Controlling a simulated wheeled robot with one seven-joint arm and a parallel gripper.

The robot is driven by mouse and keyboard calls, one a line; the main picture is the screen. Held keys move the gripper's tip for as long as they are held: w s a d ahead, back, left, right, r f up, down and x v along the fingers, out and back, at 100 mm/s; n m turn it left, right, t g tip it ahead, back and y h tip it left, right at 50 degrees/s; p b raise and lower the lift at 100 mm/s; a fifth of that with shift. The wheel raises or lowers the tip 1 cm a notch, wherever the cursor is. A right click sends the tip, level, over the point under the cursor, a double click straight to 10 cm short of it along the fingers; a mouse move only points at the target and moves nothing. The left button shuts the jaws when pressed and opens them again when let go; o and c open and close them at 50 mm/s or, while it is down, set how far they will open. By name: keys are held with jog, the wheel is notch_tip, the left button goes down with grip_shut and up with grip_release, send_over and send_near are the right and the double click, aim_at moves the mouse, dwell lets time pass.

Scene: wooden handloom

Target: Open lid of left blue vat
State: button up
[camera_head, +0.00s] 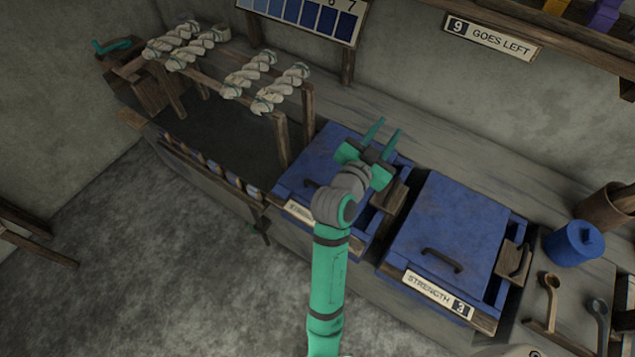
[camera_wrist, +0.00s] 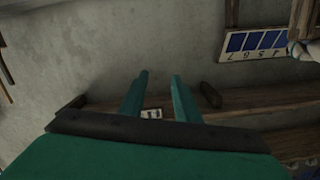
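The left blue vat has a flat blue lid (camera_head: 318,163) that lies shut, partly hidden by my arm. A dark handle (camera_head: 311,184) shows near its front left, just left of my wrist. A label plate (camera_head: 298,211) sits on the vat's front, mostly covered by my arm. My gripper (camera_head: 384,133) is above the back right part of this lid, fingers apart, pointing toward the back wall. In the wrist view my gripper (camera_wrist: 158,92) has two teal fingers with an empty gap between them. No vat or lid can be made out in the wrist view.
The right blue vat (camera_head: 455,225) has a shut lid, a handle and a "STRENGTH 3" label. A rack with white yarn skeins (camera_head: 250,75) stands at the left. A swatch board (camera_wrist: 255,42) hangs on the wall.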

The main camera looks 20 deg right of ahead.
jog(key=d+m+g, duration=0.1)
jog(key=m, duration=0.1)
jog(key=m+g+y, duration=0.8)
jog(key=m+y, duration=0.3)
jog(key=m, duration=0.2)
send_near(318, 186)
jog(key=x, duration=0.7)
jog(key=shift+d+f, duration=0.15)
jog(key=shift+f, duration=0.1)
grip_shut()
